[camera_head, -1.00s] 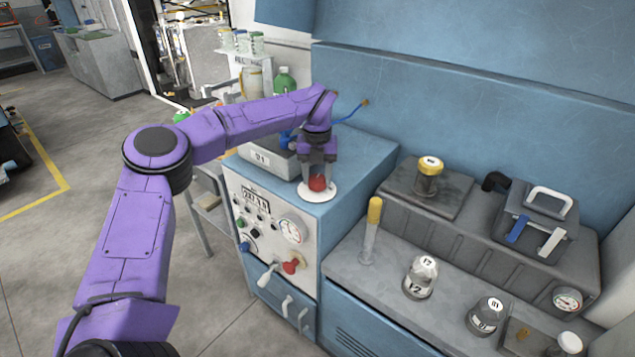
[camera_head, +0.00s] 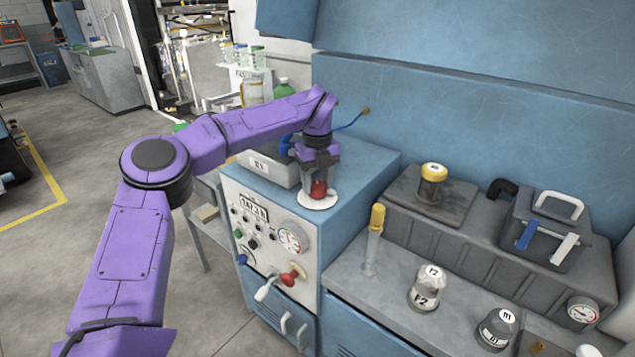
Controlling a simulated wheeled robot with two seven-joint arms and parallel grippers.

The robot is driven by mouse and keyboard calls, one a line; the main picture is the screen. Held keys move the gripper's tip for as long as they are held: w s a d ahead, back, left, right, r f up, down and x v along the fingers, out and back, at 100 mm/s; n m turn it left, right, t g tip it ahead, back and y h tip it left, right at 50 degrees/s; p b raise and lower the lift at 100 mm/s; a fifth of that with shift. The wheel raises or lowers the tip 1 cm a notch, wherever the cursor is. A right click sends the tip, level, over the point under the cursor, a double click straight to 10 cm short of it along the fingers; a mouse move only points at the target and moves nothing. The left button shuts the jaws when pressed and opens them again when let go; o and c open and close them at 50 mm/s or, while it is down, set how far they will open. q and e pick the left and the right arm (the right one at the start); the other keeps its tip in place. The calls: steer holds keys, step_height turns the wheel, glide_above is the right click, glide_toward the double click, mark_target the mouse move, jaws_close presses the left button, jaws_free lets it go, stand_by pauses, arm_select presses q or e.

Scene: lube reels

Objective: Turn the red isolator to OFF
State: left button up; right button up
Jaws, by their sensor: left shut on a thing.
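A red knob (camera_head: 318,189), which looks like the red isolator, sits on a round white plate (camera_head: 316,203) on top of the blue cabinet, near its front edge. My left gripper (camera_head: 318,187) points down over it and is shut on the knob, with a finger on either side. The fingers hide part of the knob, and no ON or OFF marks can be read on the plate. My right gripper is not in view.
The cabinet's front panel (camera_head: 258,212) carries a gauge, small knobs, a red handle (camera_head: 292,276) and a pale lever (camera_head: 266,288). A grey box (camera_head: 270,167) stands behind the gripper. A yellow-topped tube (camera_head: 374,240) and jars stand on the right bench.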

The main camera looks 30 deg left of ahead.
mark_target(317, 184)
arm_select(q)
steer(key=o, duration=1)
steer(key=shift+o, duration=0.2)
step_height(317, 184, up, 10)
steer(key=shift+r+p, duration=0.25)
steer(key=shift+p, duration=0.1)
